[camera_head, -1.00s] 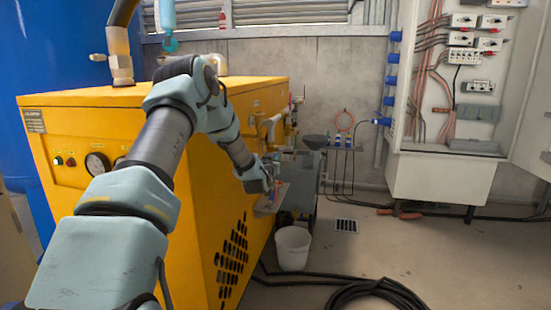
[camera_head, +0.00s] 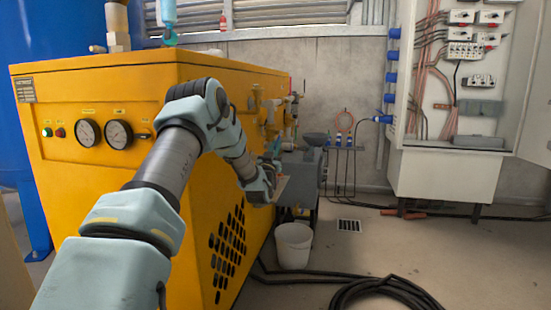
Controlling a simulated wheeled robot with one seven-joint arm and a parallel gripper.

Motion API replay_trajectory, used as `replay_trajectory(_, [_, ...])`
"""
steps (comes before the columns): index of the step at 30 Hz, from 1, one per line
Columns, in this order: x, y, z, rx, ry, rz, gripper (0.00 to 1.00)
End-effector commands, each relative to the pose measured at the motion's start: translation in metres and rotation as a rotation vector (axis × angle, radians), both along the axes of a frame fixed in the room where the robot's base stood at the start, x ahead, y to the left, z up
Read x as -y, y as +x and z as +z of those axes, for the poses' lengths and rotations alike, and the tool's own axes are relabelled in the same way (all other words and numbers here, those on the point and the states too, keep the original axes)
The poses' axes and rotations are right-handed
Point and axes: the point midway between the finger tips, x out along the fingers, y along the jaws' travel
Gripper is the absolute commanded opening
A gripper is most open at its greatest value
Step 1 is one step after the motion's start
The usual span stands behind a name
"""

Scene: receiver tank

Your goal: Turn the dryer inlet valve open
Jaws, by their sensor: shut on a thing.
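The yellow dryer cabinet (camera_head: 160,77) fills the left and middle of the view, with two round gauges on its front. A brass fitting with a small side handle (camera_head: 97,48) stands on its top at the left. Pipes and fittings (camera_head: 270,108) stick out along its right side. I cannot tell which of these is the dryer inlet valve. My gripper (camera_head: 276,184) is beside the cabinet's right side, below those pipes. It is shut on a small pale flat thing (camera_head: 282,188), partly hidden by the gripper; what it is remains unclear.
A white bucket (camera_head: 293,246) stands on the floor below my gripper. A grey machine (camera_head: 303,172) is just behind it. A black hose (camera_head: 385,293) lies coiled in front. An open electrical cabinet (camera_head: 445,175) stands at the right. The floor between is mostly clear.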

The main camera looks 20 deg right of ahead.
Motion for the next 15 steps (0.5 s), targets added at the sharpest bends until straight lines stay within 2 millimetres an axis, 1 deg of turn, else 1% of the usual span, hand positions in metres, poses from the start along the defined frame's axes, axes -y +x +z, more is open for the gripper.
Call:
replay_trajectory(1, [0.0006, 0.0007, -0.0098, 0.016, -0.008, -0.001, 0.00])
replay_trajectory(7, [0.0019, 0.0024, -0.0118, 0.067, -0.037, -0.001, 0.00])
replay_trajectory(15, [0.0026, 0.0034, -0.0108, 0.091, -0.050, -0.001, 0.00])
